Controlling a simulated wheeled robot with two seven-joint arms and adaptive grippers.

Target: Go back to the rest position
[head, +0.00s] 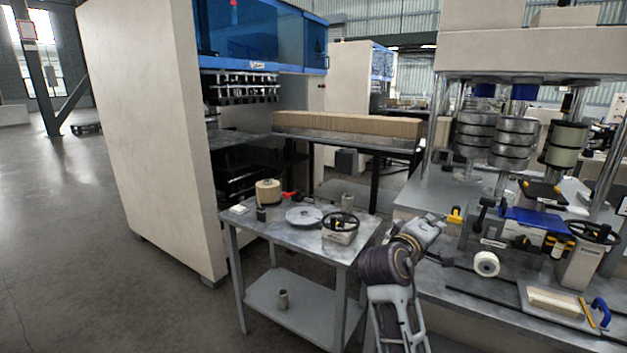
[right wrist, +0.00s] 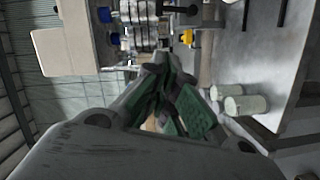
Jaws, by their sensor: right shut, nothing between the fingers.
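My right arm rises from the bottom of the head view, and my right gripper (head: 437,224) is at its end, over the near left edge of the grey machine bed (head: 415,203). The gripper is seen small and its fingers are hard to make out there. In the right wrist view the dark and green fingers of the right gripper (right wrist: 160,62) come together at their tips, with nothing held. My left gripper is not in view.
A metal cart (head: 262,232) with a handwheel (head: 340,222) stands left of my right arm. A yellow part (head: 455,214), a white roll (head: 486,264) and another handwheel (head: 594,232) are on the machine at right. Open floor (head: 75,230) lies at left.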

